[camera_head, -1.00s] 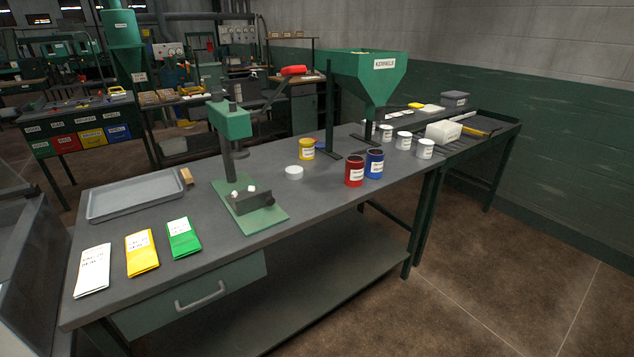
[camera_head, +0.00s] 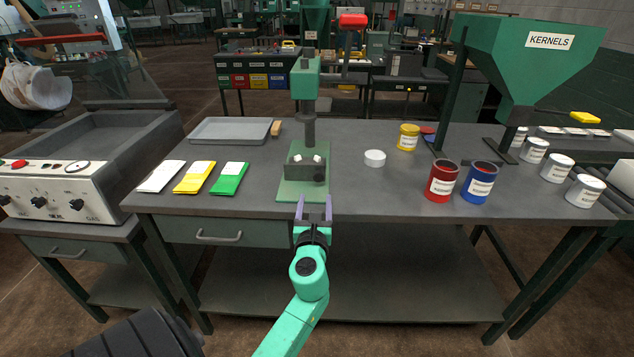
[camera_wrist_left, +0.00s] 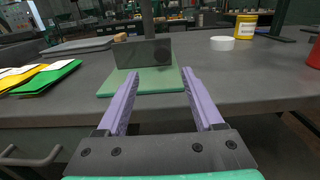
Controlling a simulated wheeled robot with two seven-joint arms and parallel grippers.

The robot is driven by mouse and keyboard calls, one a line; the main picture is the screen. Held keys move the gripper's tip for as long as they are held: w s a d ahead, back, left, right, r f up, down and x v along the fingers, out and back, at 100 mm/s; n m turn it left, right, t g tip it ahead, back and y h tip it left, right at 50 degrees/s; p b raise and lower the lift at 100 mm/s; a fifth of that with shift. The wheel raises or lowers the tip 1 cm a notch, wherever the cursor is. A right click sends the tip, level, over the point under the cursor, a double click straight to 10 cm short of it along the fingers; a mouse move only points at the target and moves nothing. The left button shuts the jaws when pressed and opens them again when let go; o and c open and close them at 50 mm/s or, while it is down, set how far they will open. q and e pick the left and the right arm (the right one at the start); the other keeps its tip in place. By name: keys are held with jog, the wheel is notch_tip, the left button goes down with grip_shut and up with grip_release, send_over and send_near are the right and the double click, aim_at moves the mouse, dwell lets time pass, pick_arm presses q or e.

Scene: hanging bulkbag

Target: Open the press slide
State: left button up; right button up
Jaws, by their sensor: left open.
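The green press (camera_head: 305,95) stands on the workbench, with a green base plate (camera_head: 300,193). Its dark grey slide block (camera_head: 302,170) sits on the plate, with white pieces (camera_head: 318,159) at its top and a dark round knob (camera_head: 319,177) at its right front. In the left wrist view the block (camera_wrist_left: 142,53) shows its flat front face, and the plate (camera_wrist_left: 140,82) lies in front of it. My left gripper (camera_head: 314,206) is open and empty at the front edge of the plate, short of the block. Its purple fingers (camera_wrist_left: 160,95) point toward the block. My right gripper is not seen.
White, yellow and green packets (camera_head: 194,177) lie left of the press, a grey tray (camera_head: 230,131) behind them. A white lid (camera_head: 375,158), a red can (camera_head: 441,182) and a blue can (camera_head: 480,182) stand to the right. A drawer handle (camera_head: 219,236) is below the bench's front edge.

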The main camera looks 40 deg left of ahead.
aim_at(318, 179)
pick_arm(q)
jog(key=x, duration=0.9)
jog(key=shift+w+f, duration=0.1)
jog(key=shift+w, duration=0.1)
jog(key=shift+d, duration=0.1)
grip_shut()
dwell(0.7)
